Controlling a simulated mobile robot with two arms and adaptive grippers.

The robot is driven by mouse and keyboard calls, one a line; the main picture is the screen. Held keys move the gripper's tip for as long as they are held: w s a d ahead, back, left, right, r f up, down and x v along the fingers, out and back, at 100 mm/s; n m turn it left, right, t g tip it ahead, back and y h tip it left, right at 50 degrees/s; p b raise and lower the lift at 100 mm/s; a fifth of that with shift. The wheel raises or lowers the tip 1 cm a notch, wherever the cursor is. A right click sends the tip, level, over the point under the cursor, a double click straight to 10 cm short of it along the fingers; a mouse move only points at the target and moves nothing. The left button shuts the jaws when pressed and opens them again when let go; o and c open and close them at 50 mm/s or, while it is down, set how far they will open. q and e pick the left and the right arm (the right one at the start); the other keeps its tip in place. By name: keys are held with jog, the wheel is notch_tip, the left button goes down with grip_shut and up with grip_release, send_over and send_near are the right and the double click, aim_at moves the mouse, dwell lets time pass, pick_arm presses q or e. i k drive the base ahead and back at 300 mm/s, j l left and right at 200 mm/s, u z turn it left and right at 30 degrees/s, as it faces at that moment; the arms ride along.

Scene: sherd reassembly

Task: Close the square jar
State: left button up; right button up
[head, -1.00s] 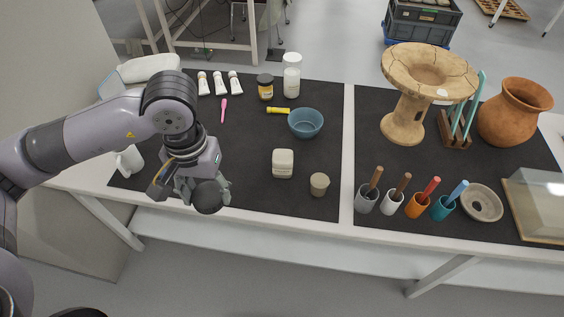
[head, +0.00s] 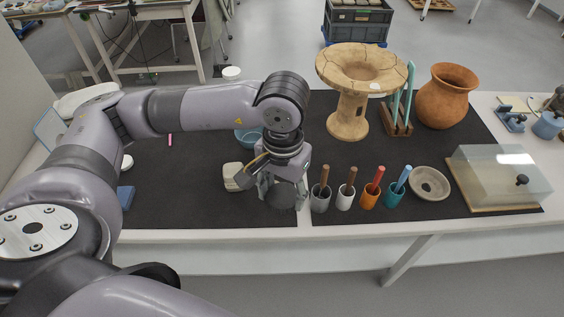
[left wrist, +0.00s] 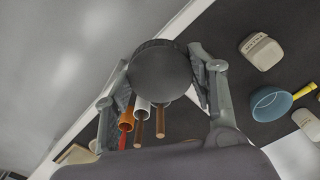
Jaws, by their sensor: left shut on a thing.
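The square jar (head: 232,176) is pale cream with rounded corners and stands on the black mat left of my left gripper (head: 281,188). It also shows at the upper right of the left wrist view (left wrist: 262,52), with dark lettering on it. My left gripper is shut on a dark grey round piece (left wrist: 160,72), which sits between its fingers and also shows below the wrist in the head view (head: 280,196). I cannot tell whether this piece is a lid. The gripper hides the mat behind it, where a small beige round pot was seen. My right gripper is not in view.
Grey (head: 320,198), white (head: 346,197), orange (head: 370,195) and teal (head: 393,194) cups with handles stand close right of the gripper. A blue bowl (head: 247,138) is partly behind my arm. A stone dish (head: 429,183) and glass case (head: 500,177) stand farther right.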

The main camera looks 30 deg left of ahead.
aim_at(231, 163)
jog(key=k+j+z, duration=0.15)
jog(key=k+j, duration=0.1)
jog(key=j, duration=0.3)
jog(key=k+j, duration=0.1)
jog(key=j, duration=0.3)
jog(key=k+j, duration=0.1)
jog(key=j, duration=0.35)
jog(key=k+j, duration=0.15)
jog(key=j, duration=0.25)
